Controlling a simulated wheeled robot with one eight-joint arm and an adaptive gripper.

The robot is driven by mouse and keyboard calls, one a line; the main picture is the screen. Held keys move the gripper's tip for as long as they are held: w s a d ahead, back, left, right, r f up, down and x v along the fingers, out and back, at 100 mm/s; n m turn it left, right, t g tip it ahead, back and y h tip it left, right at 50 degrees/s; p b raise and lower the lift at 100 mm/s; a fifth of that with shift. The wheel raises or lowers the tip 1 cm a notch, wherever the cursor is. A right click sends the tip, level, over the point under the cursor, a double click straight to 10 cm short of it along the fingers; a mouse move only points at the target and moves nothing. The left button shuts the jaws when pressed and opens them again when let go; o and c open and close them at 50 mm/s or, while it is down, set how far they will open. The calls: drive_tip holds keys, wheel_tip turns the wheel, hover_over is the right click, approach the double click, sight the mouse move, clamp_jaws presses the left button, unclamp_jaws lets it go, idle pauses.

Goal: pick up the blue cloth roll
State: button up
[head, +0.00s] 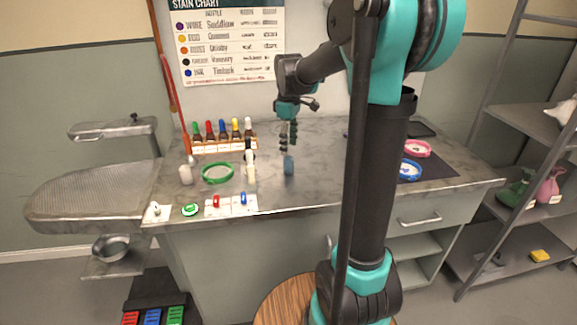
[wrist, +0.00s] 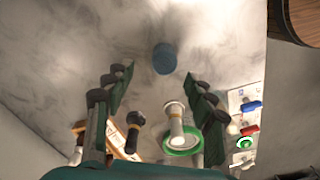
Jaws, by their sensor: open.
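The blue cloth roll (head: 289,165) stands upright on the grey marbled counter (head: 320,172), right of the pale bottle. In the wrist view the blue roll (wrist: 165,58) shows from above, just beyond the fingertips and roughly centred between them. My gripper (head: 288,148) hangs above the roll with its fingers pointing down. In the wrist view my gripper (wrist: 156,78) has its two dark green fingers spread apart, with nothing between the tips. The fingers look close to the roll's top in the head view, but the exact gap is hard to judge.
A pale bottle (head: 251,171) and a dark one (wrist: 134,128) stand near the roll. A green ring (head: 217,173), a rack of bottles (head: 222,148) and cards with red and blue pieces (head: 230,205) lie left. The counter right of the roll looks clear up to my arm.

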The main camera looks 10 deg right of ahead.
sight(288, 158)
drive_tip(key=shift+s+a+f, duration=0.1)
drive_tip(key=shift+s+f, duration=0.05)
drive_tip(key=shift+f, duration=1.5)
drive_tip(key=shift+s+f, duration=0.15)
drive_tip(key=shift+f, duration=1.45)
drive_tip(key=shift+c, duration=0.3)
drive_tip(key=c, duration=0.9)
drive_tip(key=shift+c, duration=0.2)
drive_tip(key=shift+r, duration=0.1)
wheel_tip(288, 158, up, 20)
drive_tip(key=shift+a+f, duration=0.1)
drive_tip(key=shift+f, duration=0.1)
